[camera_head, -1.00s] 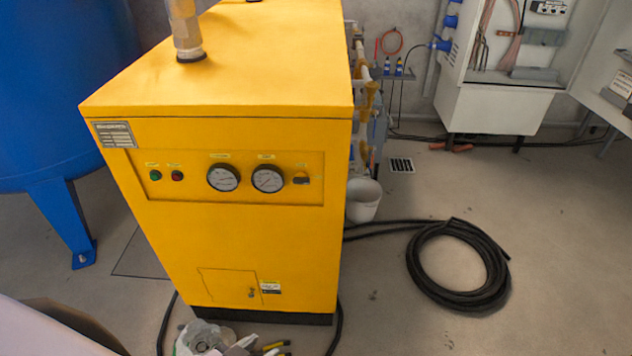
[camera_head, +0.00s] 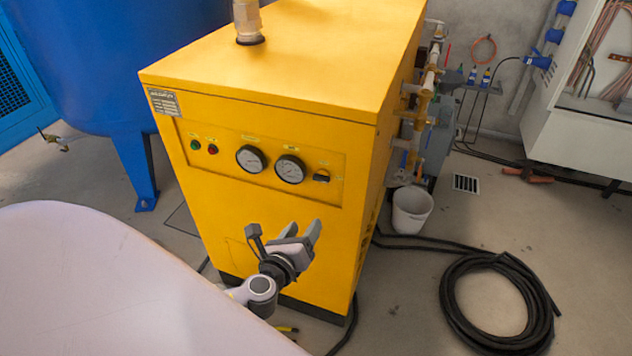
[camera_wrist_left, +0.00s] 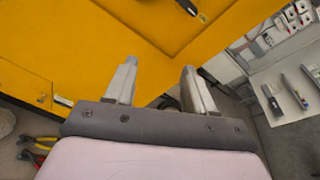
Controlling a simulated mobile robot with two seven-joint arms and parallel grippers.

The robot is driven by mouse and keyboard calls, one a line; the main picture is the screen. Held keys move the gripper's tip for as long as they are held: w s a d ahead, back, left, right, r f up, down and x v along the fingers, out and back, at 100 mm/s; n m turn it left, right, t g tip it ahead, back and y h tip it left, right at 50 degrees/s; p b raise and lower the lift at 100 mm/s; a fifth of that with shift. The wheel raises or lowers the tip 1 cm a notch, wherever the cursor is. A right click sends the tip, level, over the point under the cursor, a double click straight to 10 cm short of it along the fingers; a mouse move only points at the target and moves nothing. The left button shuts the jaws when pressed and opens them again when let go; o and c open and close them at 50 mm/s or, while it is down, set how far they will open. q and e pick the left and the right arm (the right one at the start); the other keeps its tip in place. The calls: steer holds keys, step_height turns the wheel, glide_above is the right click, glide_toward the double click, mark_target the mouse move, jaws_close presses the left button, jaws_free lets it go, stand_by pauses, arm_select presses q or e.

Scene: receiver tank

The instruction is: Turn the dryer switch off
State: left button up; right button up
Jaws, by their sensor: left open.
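The yellow dryer (camera_head: 270,70) stands in the middle of the head view. Its front panel has a small black dryer switch (camera_head: 322,176) at the right end, beside two round gauges (camera_head: 270,164). The switch also shows at the top edge of the left wrist view (camera_wrist_left: 188,6), partly cut off. My left gripper (camera_head: 305,232) is open and empty, in front of the dryer and below the switch, apart from it. In the left wrist view its two fingers (camera_wrist_left: 157,78) point toward the yellow front. My right gripper is not in view.
A blue tank (camera_head: 90,60) stands at the left. A white bucket (camera_head: 411,210) and a coiled black hose (camera_head: 500,300) are on the floor at the right. Pliers with yellow and red handles (camera_wrist_left: 36,148) lie below in the left wrist view.

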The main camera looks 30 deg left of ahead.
mark_target(320, 179)
arm_select(q)
steer(key=shift+w+a+r+m+t+y, duration=0.15)
steer(key=shift+w+a+r+m+t, duration=0.5)
steer(key=shift+w, duration=1.05)
steer(key=shift+w+a+r+m+t+y, duration=0.1)
steer(key=shift+w+a+r+m, duration=0.2)
steer(key=shift+w+r+m, duration=1.1)
steer(key=shift+w+a+r+m+t+y, duration=0.15)
steer(key=shift+w+a+r+m+t, duration=0.35)
steer(key=shift+w, duration=1.5)
steer(key=shift+f, duration=0.2)
steer(key=c, duration=0.8)
